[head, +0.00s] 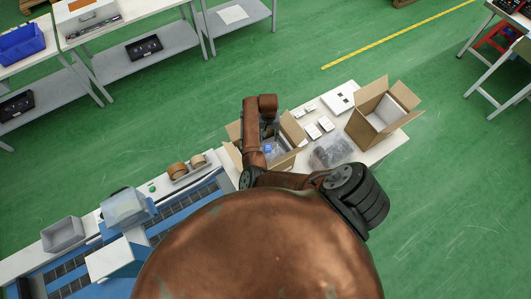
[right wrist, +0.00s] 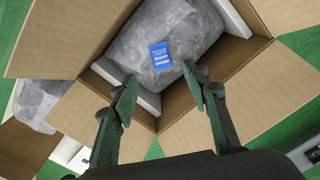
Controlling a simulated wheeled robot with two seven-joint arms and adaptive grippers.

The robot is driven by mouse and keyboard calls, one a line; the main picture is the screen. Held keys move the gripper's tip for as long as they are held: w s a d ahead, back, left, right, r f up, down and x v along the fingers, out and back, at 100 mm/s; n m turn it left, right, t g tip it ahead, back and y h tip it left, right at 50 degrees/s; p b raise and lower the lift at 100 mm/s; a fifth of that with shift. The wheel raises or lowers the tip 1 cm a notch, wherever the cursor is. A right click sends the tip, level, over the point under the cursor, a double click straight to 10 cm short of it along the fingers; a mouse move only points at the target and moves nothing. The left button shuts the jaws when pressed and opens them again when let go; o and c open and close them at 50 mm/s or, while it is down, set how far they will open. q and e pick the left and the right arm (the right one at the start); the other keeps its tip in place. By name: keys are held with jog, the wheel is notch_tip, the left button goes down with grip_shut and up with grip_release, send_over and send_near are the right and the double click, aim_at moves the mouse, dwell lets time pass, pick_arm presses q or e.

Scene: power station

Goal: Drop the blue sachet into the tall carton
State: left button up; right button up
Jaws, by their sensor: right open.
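The blue sachet (right wrist: 160,56) lies on a clear plastic-wrapped bundle (right wrist: 165,28) inside an open carton (right wrist: 75,40). In the head view, the sachet (head: 268,148) shows as a small blue patch in the carton (head: 291,130) partly covered by my right arm. My right gripper (right wrist: 161,86) is open and empty, with its fingers over the carton opening, just short of the sachet in the picture. A second open carton (head: 366,132), which looks taller, stands at the right end of the table. My left gripper is not in view.
Between the cartons lie a clear plastic bag (head: 331,151), small white boxes (head: 319,127) and a white panel (head: 340,98). Brown tape rolls (head: 178,171) and a blue conveyor (head: 185,212) are to the left. The cartons' raised flaps stand close to my right gripper.

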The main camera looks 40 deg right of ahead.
notch_tip(320, 180, up, 12)
dwell(0.6)
jog(key=shift+s+d, duration=0.1)
dwell(0.4)
